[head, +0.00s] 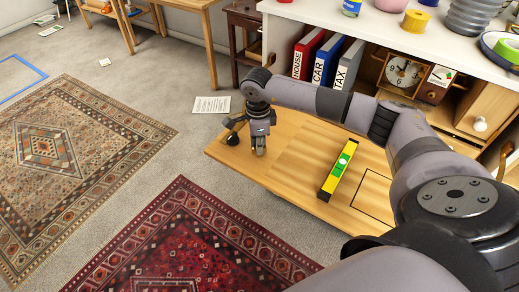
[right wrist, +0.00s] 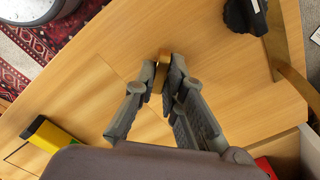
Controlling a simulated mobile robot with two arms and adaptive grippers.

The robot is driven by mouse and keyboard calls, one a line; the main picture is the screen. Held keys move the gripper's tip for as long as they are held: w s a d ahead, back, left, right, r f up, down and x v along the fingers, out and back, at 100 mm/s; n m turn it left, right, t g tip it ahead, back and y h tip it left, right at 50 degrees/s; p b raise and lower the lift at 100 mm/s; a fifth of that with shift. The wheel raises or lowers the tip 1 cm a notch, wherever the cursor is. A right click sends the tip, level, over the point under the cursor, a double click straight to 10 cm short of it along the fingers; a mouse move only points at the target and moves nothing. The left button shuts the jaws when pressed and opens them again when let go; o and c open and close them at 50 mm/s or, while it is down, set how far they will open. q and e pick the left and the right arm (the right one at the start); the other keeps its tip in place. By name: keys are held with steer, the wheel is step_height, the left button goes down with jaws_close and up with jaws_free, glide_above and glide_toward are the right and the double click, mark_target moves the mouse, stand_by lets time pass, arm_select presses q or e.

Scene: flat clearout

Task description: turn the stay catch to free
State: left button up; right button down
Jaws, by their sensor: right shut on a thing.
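My right gripper (head: 259,148) is over the left part of the lowered wooden flap (head: 285,160). In the right wrist view the right gripper (right wrist: 160,78) is shut on a small brass-brown piece (right wrist: 162,66), apparently the stay catch. The piece stands up between the fingertips, and its lower part is hidden by them. A curved brass-coloured strip (right wrist: 288,65), probably the stay, runs along the right of that view. A black knob-like part (right wrist: 245,15) is near its upper end. My left gripper is not in view.
A yellow spirit level (head: 340,170) lies on the flap. Red, blue and white binders (head: 325,60) and a clock (head: 403,72) stand on the shelf behind. Several pots and rolls stand on the top. Rugs (head: 190,250) and a paper sheet (head: 211,104) lie on the floor.

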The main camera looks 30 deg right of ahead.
steer(key=shift+n, duration=0.4)
steer(key=shift+f+n+b, duration=0.15)
steer(key=shift+n+b, duration=0.6)
steer(key=shift+n, duration=0.35)
steer(key=shift+n+b, duration=0.35)
steer(key=shift+n, duration=0.75)
steer(key=n+b, duration=0.1)
steer(key=n, duration=0.2)
steer(key=shift+b, duration=0.35)
steer(key=shift+n, duration=0.5)
steer(key=c, duration=2.1)
jaws_free()
steer(key=shift+c, duration=0.2)
steer(key=o, duration=0.6)
